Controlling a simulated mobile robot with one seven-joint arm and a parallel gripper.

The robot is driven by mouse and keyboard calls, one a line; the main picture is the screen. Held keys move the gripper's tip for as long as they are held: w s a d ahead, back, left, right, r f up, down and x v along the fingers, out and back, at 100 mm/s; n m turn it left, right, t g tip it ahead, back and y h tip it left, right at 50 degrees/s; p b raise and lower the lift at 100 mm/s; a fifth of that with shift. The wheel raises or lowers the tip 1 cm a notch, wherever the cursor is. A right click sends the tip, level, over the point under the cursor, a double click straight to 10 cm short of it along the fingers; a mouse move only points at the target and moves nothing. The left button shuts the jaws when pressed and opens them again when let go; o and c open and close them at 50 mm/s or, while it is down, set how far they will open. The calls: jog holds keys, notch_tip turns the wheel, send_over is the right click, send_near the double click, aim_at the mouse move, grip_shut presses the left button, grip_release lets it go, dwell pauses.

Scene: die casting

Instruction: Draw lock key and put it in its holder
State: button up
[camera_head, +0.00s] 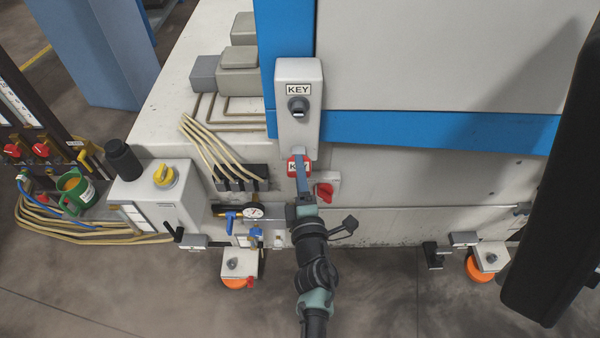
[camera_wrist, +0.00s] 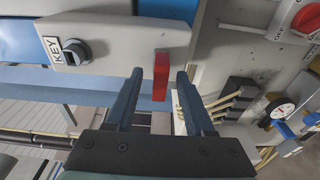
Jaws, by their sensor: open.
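A pale box (camera_head: 298,130) with a KEY label and a dark round lock (camera_head: 298,107) is fixed to the front of the machine. The red key tag (camera_head: 293,167), lettered KEY, is at the box's lower end, partly hidden by my fingers. In the wrist view the key tag (camera_wrist: 161,75) is seen edge-on as a red strip between my two fingers, with gaps on both sides. My gripper (camera_wrist: 160,80) is open around it. The lock also shows in the wrist view (camera_wrist: 75,52), at the upper left. How the key is seated is hidden.
A red rotary switch (camera_head: 324,192) is close to the right of my gripper. A gauge (camera_head: 253,212) with blue valves and a bundle of beige cables (camera_head: 205,145) are to the left. A grey cabinet with a yellow knob (camera_head: 164,175) stands further left. The floor in front is mostly clear.

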jog(key=s+d, duration=0.1)
jog(key=s, duration=1.2)
jog(key=shift+d, duration=0.3)
jog(key=shift+w, duration=0.1)
jog(key=w+d+r+m+t+h, duration=0.15)
jog(key=r+m, duration=0.25)
jog(key=r, duration=0.6)
jog(key=w+d+r+m+t+h, duration=0.1)
jog(key=w+r+m+t+h, duration=0.15)
jog(key=r, duration=0.75)
jog(key=w+d+r+m+t+h, duration=0.1)
jog(key=w+r+m, duration=0.3)
jog(key=r, duration=0.6)
jog(key=s+a+r+m+t+y, duration=0.1)
jog(key=s+r+m, duration=0.3)
jog(key=r, duration=1)
jog(key=s+a+r+m+t+y, duration=0.1)
jog(key=s+a+r+m+t, duration=0.2)
jog(key=s+r, duration=0.7)
notch_tip(320, 180, up, 4)
jog(key=shift+a+r+m+t+y, duration=0.35)
jog(key=shift+a+m, duration=0.35)
jog(key=shift+m, duration=0.25)
jog(key=shift+d+f, duration=0.1)
